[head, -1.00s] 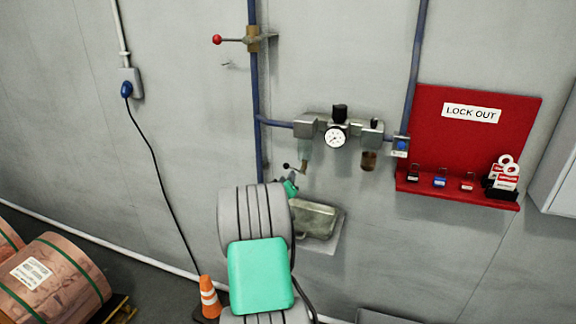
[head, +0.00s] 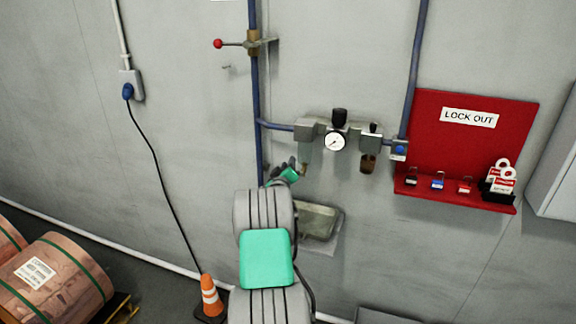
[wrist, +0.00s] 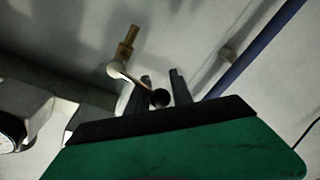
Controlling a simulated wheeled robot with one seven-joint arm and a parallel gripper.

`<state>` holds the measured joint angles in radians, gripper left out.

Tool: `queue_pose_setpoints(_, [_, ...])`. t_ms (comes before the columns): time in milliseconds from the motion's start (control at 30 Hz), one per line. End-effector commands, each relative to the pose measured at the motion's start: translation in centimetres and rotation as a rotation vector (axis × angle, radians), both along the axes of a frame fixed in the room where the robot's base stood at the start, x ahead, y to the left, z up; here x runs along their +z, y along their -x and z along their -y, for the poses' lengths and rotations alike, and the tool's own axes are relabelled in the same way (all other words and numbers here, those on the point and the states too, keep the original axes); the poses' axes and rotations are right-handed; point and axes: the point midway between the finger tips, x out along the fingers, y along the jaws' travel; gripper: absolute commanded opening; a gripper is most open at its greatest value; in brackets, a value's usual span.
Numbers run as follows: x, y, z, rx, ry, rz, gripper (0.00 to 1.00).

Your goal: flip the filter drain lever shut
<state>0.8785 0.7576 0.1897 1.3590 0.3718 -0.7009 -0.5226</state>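The filter drain lever (wrist: 134,80) shows in the wrist view as a thin arm ending in a black ball knob (wrist: 160,98). It joins a pale hub beside a brass drain fitting (wrist: 128,42). My gripper (wrist: 162,80) has its two dark fingers apart, with the knob between them near the palm. I cannot tell whether either finger touches the knob. In the head view my gripper (head: 281,167) is just left of and below the clear filter bowl (head: 304,153), and the lever's knob is hidden or too small to make out.
A pressure gauge (head: 334,141) and a brown bowl (head: 368,162) sit right of the filter. A blue pipe (head: 256,90) runs down the wall, with a red-knobbed valve lever (head: 218,43) above. A red lockout board (head: 470,135) hangs at the right. An orange cone (head: 211,296) stands below.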

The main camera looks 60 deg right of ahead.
Motion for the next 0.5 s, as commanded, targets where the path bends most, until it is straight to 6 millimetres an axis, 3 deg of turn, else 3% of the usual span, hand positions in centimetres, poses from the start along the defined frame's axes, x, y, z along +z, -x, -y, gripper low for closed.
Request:
queue_pose_setpoints(300, [-0.04, 0.0, -0.03, 0.0, -0.001, -0.001, 0.0])
queue_pose_setpoints(500, [-0.13, 0.02, -0.05, 0.0, -0.003, -0.001, 0.0])
